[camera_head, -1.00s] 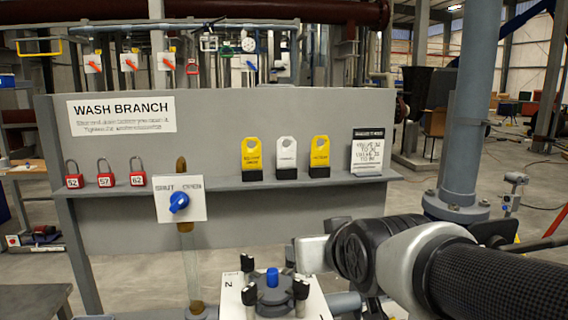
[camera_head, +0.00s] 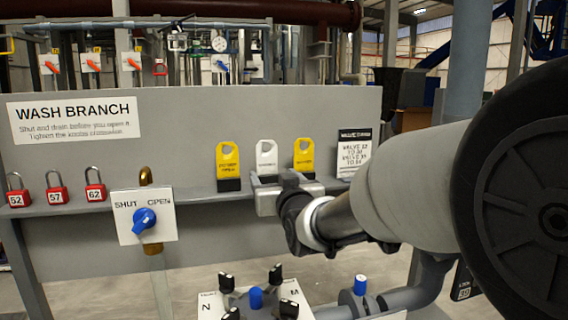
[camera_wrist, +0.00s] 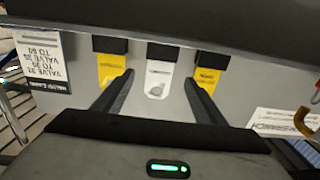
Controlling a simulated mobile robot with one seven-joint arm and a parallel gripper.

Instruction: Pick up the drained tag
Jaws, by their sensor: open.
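Three tags stand in black holders on the grey panel's shelf. A white tag (camera_head: 266,158) is in the middle, with a yellow tag (camera_head: 228,160) to its left and another yellow tag (camera_head: 304,156) to its right. Their print is too small to read surely, so I cannot confirm which says drained. My gripper (camera_wrist: 159,78) is open and empty. In the upside-down wrist view, the white tag (camera_wrist: 158,82) shows between its fingers, with the yellow tags outside them. Any gap in depth is unclear. In the head view, my gripper (camera_head: 264,188) hides the white tag's holder.
A black-and-white valve card (camera_head: 354,152) stands right of the tags. A shut/open plate with a blue knob (camera_head: 144,220) projects from the panel. A knobbed fixture (camera_head: 256,298) and pipes are below my arm.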

